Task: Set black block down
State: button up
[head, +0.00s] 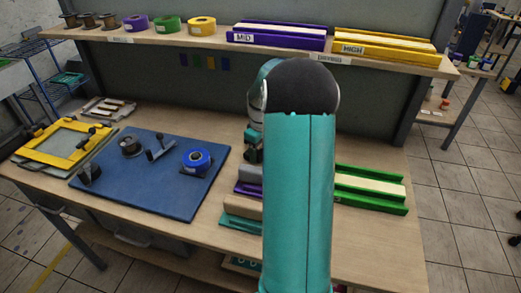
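My teal arm stands in the middle of the head view and covers much of the bench (385,240). The end of my arm shows only in part, at the arm's left edge. My gripper (252,153) is mostly hidden behind the arm, over the back middle of the bench. Its fingers cannot be made out. A black block cannot be told apart from the dark parts there. A purple piece (247,188), a tan block (244,206) and a teal piece (240,222) lie below it, partly covered by the arm.
A blue board (150,190) with a blue tape roll (198,158) and black fixtures lies left. A yellow frame (62,145) is at far left, a green tray (370,190) at right. The shelf above holds tape rolls, a purple tray (275,37) and a yellow tray (385,47). The front right is clear.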

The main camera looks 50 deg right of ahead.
aim_at(260, 153)
jog(key=shift+r, duration=0.1)
notch_tip(260, 153, up, 12)
jog(key=a+r, duration=0.5)
jog(key=a, duration=0.5)
jog(key=s+a+r+t+h, duration=0.1)
jog(key=s+a+r+t, duration=0.2)
jog(key=a, duration=0.9)
jog(key=s+a+f+m+t+y, duration=0.1)
jog(key=s+a+t, duration=0.1)
jog(key=s+a, duration=1)
jog(key=a, duration=0.3)
jog(key=shift+s+a+f+t, duration=0.2)
jog(key=shift+a+t, duration=0.1)
